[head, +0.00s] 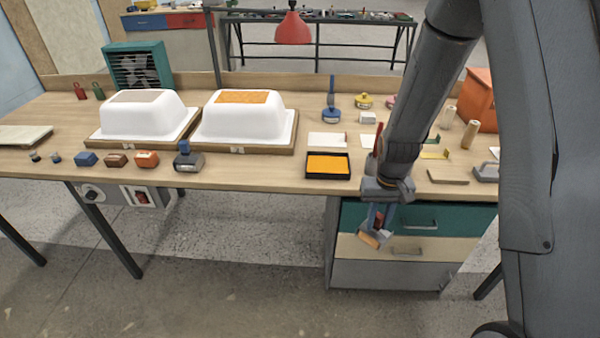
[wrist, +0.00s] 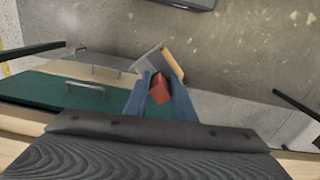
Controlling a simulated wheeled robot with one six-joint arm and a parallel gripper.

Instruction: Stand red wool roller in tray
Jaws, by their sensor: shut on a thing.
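My gripper (head: 379,214) hangs in front of the bench's right part, below the top's front edge. In the wrist view, its two blue fingers (wrist: 160,95) are shut on the red handle of what looks like the red wool roller (wrist: 159,91). The roller's grey head with an orange-tan edge sticks out beyond the fingers; in the head view this head (head: 371,240) hangs lowest, tilted. The black tray (head: 327,177) lies on the bench to the left of my gripper, with an orange surface inside and nothing standing in it.
Two white tub shells (head: 145,121) (head: 243,123) stand on wooden bases to the left. Drawers (head: 415,218) are just behind my gripper. A white pad (head: 327,140) lies behind the tray.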

